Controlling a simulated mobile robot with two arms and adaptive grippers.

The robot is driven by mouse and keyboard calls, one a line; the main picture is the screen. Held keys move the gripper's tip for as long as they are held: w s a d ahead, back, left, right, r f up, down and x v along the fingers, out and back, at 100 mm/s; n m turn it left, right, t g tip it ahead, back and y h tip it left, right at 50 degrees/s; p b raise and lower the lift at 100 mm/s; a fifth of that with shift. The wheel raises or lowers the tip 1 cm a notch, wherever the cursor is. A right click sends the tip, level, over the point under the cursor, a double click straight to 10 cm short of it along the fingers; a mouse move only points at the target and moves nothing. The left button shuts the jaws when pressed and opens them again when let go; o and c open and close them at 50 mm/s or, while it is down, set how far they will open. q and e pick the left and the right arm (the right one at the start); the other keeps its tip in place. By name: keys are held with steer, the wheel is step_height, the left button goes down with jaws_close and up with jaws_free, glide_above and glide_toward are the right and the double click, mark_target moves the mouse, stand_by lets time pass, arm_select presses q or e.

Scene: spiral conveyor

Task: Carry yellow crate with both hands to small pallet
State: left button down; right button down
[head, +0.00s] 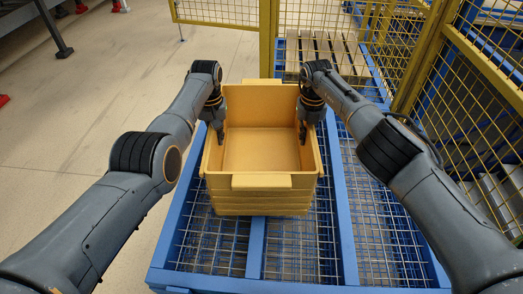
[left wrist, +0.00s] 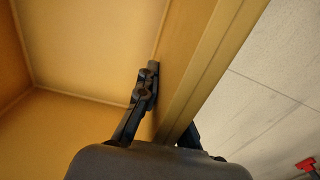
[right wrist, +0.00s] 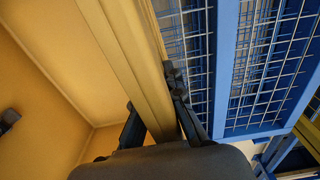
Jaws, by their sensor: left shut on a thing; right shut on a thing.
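The yellow crate (head: 262,196) is in the middle of the head view, empty and upright, over a blue mesh-topped pallet frame (head: 345,225). I cannot tell whether it touches the mesh. My left gripper (head: 217,130) is shut on the crate's left wall; in the left wrist view (left wrist: 165,110) one finger is inside and the other is mostly hidden outside. My right gripper (head: 303,130) is shut on the right wall; the right wrist view (right wrist: 155,110) shows a finger on each side of the rim. Which object is the small pallet is not clear.
A yellow mesh fence (head: 480,75) stands along the right, and another yellow fence (head: 225,12) crosses the back. A wooden slatted pallet (head: 325,55) lies behind the crate. Open concrete floor (head: 80,110) is at the left.

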steer(key=shift+r+p, duration=2.4)
steer(key=shift+r, duration=0.2)
